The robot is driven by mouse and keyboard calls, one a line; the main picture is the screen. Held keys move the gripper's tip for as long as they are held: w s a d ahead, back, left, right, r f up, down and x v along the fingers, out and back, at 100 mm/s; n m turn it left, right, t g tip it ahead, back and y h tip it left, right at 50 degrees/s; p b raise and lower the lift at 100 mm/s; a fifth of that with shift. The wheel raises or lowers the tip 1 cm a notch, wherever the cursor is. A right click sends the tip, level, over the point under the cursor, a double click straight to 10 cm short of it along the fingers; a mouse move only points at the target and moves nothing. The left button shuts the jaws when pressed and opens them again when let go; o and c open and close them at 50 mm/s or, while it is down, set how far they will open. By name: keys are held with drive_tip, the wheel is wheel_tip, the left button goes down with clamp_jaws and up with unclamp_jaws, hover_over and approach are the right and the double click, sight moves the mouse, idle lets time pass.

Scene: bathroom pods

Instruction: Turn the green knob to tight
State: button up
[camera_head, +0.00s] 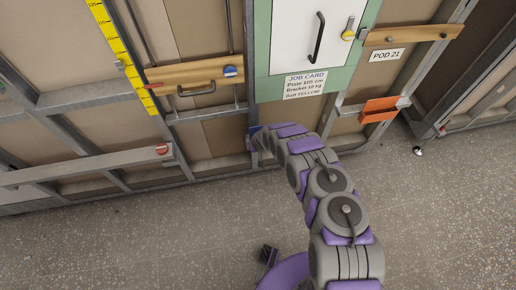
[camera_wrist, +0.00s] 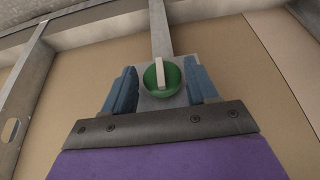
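The green knob (camera_wrist: 161,78) shows in the wrist view, round with a pale raised bar across it, on a light square plate (camera_wrist: 183,98) fixed to a metal strut. The bar stands close to upright in the picture. My gripper (camera_wrist: 161,82) has its two blue fingers apart, one on each side of the knob, with gaps to it on both sides. The gripper is open and empty. In the head view my gripper (camera_head: 254,137) is at the lower wall frame, and the knob is hidden behind it. No mark for tight is readable.
A red knob (camera_head: 162,149) sits on a rail to the left, and a blue knob (camera_head: 230,71) and a yellow knob (camera_head: 348,34) are higher up. A job card (camera_head: 305,84), an orange bracket (camera_head: 379,109) and a yellow ruler (camera_head: 122,50) are on the wall. The floor is mostly clear.

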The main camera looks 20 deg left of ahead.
drive_tip(key=shift+o, duration=1.1)
drive_tip(key=shift+r, duration=0.1)
drive_tip(key=p+v, duration=0.5)
drive_tip(key=v, duration=1.2)
drive_tip(key=shift+s, duration=0.2)
